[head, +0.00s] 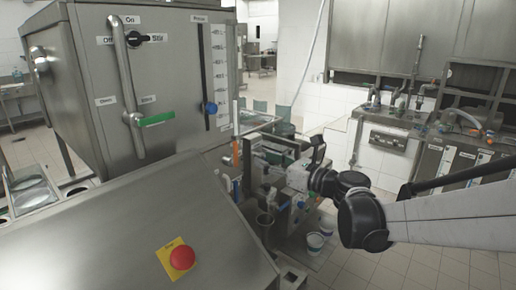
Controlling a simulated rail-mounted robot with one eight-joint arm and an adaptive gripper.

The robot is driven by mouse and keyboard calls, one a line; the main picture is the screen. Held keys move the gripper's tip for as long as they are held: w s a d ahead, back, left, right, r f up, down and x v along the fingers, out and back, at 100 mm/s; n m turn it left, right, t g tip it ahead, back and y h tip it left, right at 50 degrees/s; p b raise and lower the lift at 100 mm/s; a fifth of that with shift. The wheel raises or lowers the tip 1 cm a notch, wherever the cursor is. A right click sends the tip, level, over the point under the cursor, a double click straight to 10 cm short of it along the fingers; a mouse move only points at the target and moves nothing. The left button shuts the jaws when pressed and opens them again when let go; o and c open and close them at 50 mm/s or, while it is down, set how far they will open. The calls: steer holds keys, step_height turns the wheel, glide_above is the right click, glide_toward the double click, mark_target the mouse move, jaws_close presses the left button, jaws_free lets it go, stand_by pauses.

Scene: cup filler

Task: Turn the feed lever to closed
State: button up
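A lever with a green grip (155,118) is on the front of the large steel cabinet (85,130). The grip points right and slightly up from its pivot beside a long vertical metal bar (125,80). Small labels sit left and right above it; their words are too small to read surely, so I cannot tell which marks closed. My arm comes in from the right, and its end with my gripper (298,178) is in front of the filling machinery, well right of the lever and apart from it. The fingers blend into the machinery, so their opening is unclear.
A black rotary switch (136,39) is above the lever. A blue slider knob (211,108) is on the cabinet's right side. A red stop button (182,257) is on the sloping front panel. White cups (315,242) stand low beside the machine. The space before the lever looks clear.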

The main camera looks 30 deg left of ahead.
mark_target(237, 149)
steer(key=a, duration=0.4)
steer(key=w+a, duration=0.1)
steer(key=a, duration=0.3)
steer(key=a+p, duration=0.1)
steer(key=a, duration=0.3)
steer(key=shift+w+a, duration=0.15)
steer(key=shift+w, duration=0.1)
steer(key=shift+c, duration=0.5)
jaws_close()
